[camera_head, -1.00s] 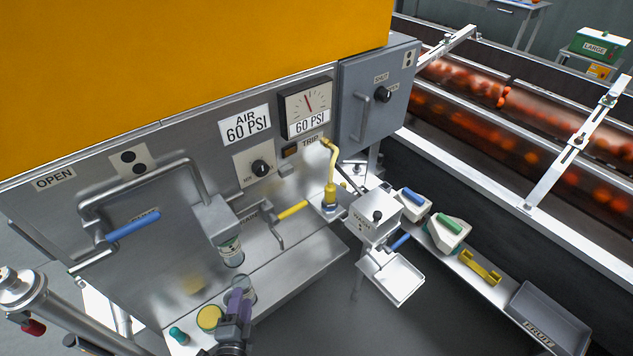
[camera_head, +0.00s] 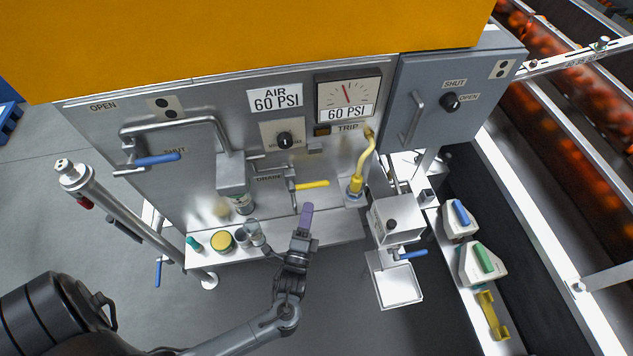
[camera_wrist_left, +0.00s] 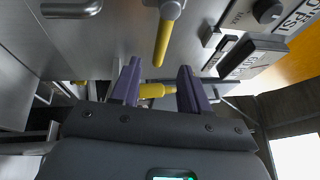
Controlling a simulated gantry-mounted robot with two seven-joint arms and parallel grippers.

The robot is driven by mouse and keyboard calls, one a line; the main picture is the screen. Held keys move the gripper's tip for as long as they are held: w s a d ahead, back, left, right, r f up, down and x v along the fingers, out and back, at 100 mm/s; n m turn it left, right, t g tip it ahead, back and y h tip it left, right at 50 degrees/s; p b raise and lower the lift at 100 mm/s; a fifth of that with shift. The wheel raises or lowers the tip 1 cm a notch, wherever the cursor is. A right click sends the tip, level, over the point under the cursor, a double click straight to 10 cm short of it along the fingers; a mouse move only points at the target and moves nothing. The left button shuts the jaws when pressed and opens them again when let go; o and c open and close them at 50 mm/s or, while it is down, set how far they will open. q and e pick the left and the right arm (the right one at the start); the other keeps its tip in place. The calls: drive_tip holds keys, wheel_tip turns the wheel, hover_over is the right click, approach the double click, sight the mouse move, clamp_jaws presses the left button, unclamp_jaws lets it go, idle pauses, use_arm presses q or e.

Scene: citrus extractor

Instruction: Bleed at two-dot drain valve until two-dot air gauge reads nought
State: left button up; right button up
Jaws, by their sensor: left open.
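A plate with two dots (camera_head: 165,107) is on the panel at left. My left gripper (camera_head: 305,213), with purple fingers, is just below the lever and apart from it. In the left wrist view it is open (camera_wrist_left: 158,85), and the yellow lever (camera_wrist_left: 163,40) hangs ahead of the empty gap. My right gripper is out of view.
A bent yellow pipe (camera_head: 364,165) stands right of the lever. Small jars (camera_head: 222,241) stand on the ledge. A grey box with a SHUT/OPEN knob (camera_head: 450,102) and a white tray (camera_head: 398,285) are at right.

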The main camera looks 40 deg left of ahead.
sight(316, 183)
use_arm(q)
drive_tip(key=x, duration=0.3)
drive_tip(key=b+x, duration=0.1)
drive_tip(key=x, duration=0.5)
drive_tip(key=shift+w+d+r, duration=0.1)
drive_tip(key=shift+w+d, duration=0.05)
drive_tip(key=shift+w, duration=0.2)
clamp_jaws()
